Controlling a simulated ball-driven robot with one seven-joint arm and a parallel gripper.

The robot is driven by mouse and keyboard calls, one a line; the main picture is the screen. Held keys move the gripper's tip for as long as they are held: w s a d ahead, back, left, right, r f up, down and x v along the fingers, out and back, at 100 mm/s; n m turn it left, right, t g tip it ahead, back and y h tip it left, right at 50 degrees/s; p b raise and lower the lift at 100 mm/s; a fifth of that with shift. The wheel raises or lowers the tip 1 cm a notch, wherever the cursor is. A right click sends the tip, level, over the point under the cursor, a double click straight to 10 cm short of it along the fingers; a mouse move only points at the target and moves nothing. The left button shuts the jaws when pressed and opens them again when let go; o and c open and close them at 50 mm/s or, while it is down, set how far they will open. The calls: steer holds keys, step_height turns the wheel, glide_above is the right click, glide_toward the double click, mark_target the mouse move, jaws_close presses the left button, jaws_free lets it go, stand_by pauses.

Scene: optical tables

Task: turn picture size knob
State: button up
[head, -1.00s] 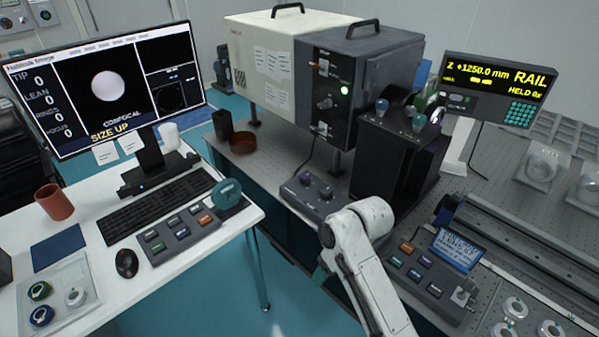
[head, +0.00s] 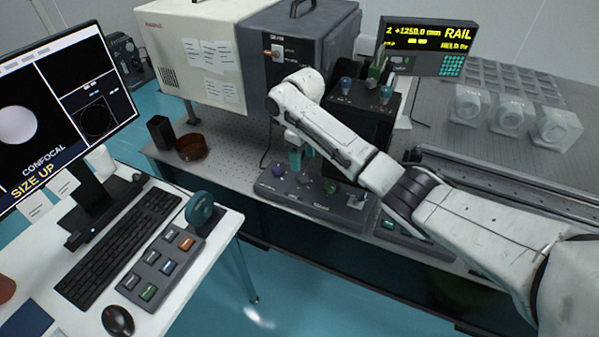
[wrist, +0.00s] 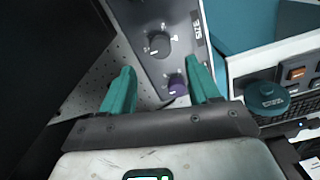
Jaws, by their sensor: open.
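A dark control box (head: 268,187) stands on the optical table's front edge, with a purple knob (head: 278,170) at its left. In the wrist view the purple knob (wrist: 177,86) shows near and between my fingers, and a larger dark grey knob (wrist: 159,45) with a pale pointer and scale marks lies beyond it. A "SIZE" label (wrist: 197,26) is by the box edge beside the grey knob. My gripper (wrist: 160,68) is open and empty, its teal fingers over the box, apart from both knobs as far as I can tell. The monitor (head: 60,100) shows a pale disc and "SIZE UP".
A black tower (head: 370,120) with small knobs stands close behind my gripper. A brown dish (head: 192,147) and black cup (head: 160,132) are left on the table. The white desk (head: 215,250) holds a keyboard, a button pad and a teal wheel (head: 200,210).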

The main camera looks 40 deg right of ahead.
mark_target(303, 176)
step_height(303, 176, down, 7)
steer(key=shift+f, duration=0.2)
stand_by(0.3)
steer(key=c, duration=1)
